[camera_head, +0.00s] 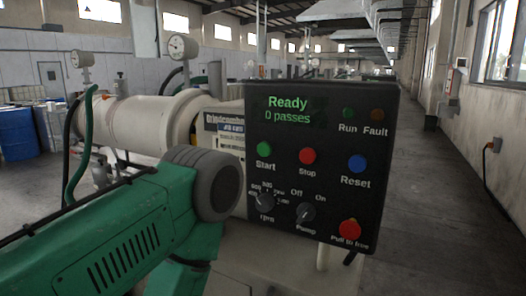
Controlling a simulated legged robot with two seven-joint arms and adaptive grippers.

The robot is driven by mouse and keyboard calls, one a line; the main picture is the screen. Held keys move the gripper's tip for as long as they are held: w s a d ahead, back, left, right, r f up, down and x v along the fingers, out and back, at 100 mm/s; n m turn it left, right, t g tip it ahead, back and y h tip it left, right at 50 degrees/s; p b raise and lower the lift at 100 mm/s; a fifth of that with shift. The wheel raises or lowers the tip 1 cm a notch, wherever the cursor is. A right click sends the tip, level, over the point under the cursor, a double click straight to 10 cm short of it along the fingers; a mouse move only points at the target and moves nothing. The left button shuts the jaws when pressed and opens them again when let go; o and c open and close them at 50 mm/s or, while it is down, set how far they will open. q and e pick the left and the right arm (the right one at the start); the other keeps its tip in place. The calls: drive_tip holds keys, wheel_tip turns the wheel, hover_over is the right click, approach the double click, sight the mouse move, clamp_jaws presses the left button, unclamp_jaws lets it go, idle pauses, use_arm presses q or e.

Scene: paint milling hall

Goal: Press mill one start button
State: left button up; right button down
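The mill's black control panel (331,190) faces me right of centre. Its green start button (264,149) is at the upper left, above the label "Start". The panel's display (288,108) reads "Ready" and "0 passes" in green. A green arm of mine comes in from the left and ends in view at a grey round joint (216,184) by the panel's left edge, below and left of the start button. No gripper fingers show. The start button is fully visible and nothing touches it.
A red stop button (307,156), blue reset button (357,163), two knobs and a red pull-to-free button (350,229) share the panel. The cream mill cylinder (143,120) lies behind my arm. Blue drums (17,132) stand far left. An open aisle runs along the right.

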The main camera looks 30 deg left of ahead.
use_arm(q)
clamp_jaws()
idle(1.0)
